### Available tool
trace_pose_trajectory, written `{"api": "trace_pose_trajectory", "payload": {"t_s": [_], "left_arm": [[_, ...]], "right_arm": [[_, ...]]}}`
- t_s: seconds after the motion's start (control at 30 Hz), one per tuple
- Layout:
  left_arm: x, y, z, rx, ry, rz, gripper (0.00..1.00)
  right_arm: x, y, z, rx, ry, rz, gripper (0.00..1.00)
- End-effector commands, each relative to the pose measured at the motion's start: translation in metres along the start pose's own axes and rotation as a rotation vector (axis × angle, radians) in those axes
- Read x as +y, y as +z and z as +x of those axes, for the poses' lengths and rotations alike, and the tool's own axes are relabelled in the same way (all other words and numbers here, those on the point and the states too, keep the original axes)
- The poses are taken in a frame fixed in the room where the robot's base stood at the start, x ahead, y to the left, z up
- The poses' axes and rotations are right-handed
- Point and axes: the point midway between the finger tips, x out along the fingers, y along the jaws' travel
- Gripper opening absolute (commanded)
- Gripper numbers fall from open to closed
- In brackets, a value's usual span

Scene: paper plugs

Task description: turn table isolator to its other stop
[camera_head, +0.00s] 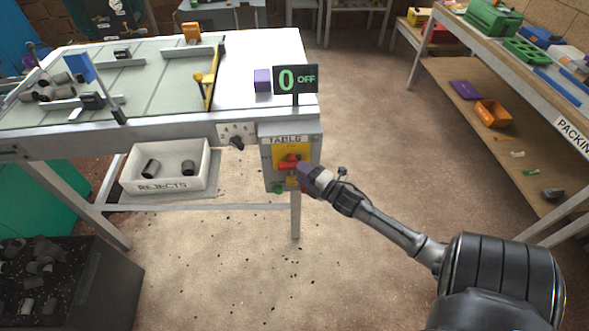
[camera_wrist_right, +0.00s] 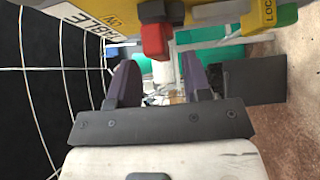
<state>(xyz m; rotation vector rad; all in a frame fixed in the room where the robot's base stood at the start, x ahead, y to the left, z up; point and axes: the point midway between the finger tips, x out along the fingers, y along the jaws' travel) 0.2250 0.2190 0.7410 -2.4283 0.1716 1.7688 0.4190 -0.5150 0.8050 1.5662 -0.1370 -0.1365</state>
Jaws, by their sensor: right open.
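The table isolator is a grey box (camera_head: 271,178) labelled TABLE, on the front right corner of the workbench. It has a yellow plate (camera_head: 281,149) and a red handle (camera_head: 288,163), which appears roughly level in the head view. The sign (camera_head: 296,79) above reads 0 OFF. My right gripper (camera_head: 304,171) is at the right of the handle and partly covers the box. In the right wrist view the gripper (camera_wrist_right: 158,75) has its purple fingers apart, with the red handle (camera_wrist_right: 156,40) just beyond the gap. Contact cannot be told. My left gripper is not in view.
A purple block (camera_head: 262,80) stands on the bench (camera_head: 283,45). A shelf unit (camera_head: 500,95) stands at the right.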

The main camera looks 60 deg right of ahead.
Motion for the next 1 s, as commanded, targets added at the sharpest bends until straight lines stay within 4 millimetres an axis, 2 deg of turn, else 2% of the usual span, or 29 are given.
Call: {"api": "trace_pose_trajectory", "payload": {"t_s": [0.1,0.3,0.73,1.0], "left_arm": [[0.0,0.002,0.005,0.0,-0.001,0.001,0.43],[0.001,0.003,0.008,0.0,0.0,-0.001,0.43],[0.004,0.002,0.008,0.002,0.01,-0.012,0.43],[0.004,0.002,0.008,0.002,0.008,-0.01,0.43]], "right_arm": [[-0.001,0.0,0.017,0.0,0.001,0.0,0.45],[0.0,0.0,0.032,0.0,0.001,0.0,0.45],[0.0,0.0,0.037,0.0,-0.001,0.0,0.45],[0.0,0.0,0.037,0.0,0.0,0.0,0.19]]}}
